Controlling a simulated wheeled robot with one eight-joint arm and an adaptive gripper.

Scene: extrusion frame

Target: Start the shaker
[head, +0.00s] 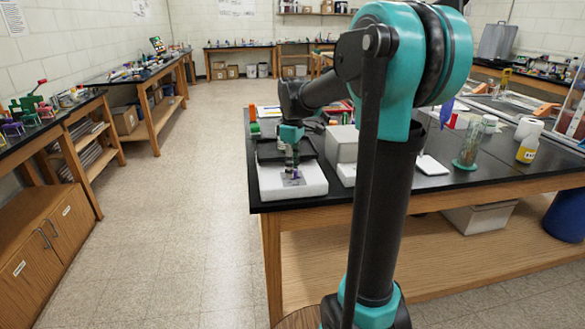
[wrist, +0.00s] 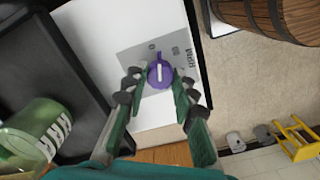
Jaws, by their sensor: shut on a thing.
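The shaker (head: 310,188) is a white box with a dark platform (head: 270,153) on the corner of the black-topped bench. Its white top also shows in the wrist view (wrist: 95,30). A grey panel (wrist: 135,58) with small printed marks carries a round purple knob (wrist: 161,72) with a white pointer line. My gripper (wrist: 160,84) reaches down over the panel, with one finger on each side of the knob, and is shut on it. In the head view my gripper (head: 291,168) is small, and the knob is mostly hidden between the fingers.
A green glass vessel (wrist: 32,135) with white marks is at the left in the wrist view, beside the dark platform. A white box (head: 342,145) stands right of the shaker. A green-tinted cylinder (head: 469,145) and a yellow-labelled bottle (head: 528,149) stand farther right. The aisle floor (head: 190,200) is clear.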

